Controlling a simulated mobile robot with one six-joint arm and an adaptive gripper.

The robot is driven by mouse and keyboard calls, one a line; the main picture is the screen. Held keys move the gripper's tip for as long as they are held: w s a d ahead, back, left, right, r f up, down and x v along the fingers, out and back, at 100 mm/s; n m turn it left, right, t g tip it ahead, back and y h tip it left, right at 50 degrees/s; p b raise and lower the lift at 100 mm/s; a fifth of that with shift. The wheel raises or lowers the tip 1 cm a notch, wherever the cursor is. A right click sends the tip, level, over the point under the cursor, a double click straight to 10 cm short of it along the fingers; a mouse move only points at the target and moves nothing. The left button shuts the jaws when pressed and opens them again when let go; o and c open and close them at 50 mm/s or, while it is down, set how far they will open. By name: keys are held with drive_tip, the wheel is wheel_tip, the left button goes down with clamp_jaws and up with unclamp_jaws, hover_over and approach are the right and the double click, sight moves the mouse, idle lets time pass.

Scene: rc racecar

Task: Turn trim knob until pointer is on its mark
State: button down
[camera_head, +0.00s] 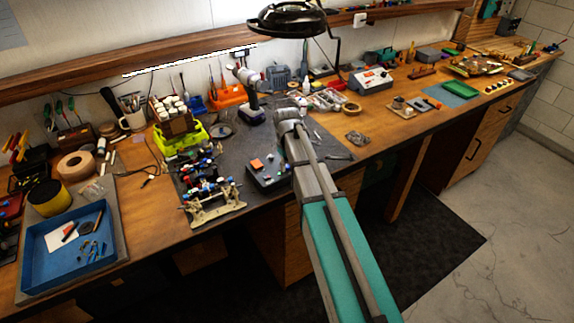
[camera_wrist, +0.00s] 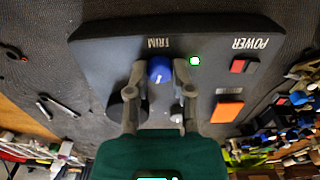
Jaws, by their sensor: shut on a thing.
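A dark control box (camera_wrist: 205,38) lies on the grey mat, with TRIM and POWER lettering that appears upside down in the wrist view. Its blue trim knob (camera_wrist: 160,70) sits by the TRIM label. My gripper (camera_wrist: 158,72) is shut on the blue knob, one finger on each side of it. A pale pointer line shows on the knob, but it is too small to read against a mark. The box also shows in the head view (camera_head: 268,178), beside my arm; the knob is hard to make out there.
The box also carries a lit green lamp (camera_wrist: 195,61), a red switch (camera_wrist: 238,66) and an orange button (camera_wrist: 227,112). In the head view, a gold car chassis (camera_head: 215,208) stands left of the box. A blue tray (camera_head: 68,250) lies at the far left.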

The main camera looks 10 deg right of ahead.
drive_tip(key=shift+m, duration=1.6)
drive_tip(key=shift+c, duration=2.4)
unclamp_jaws()
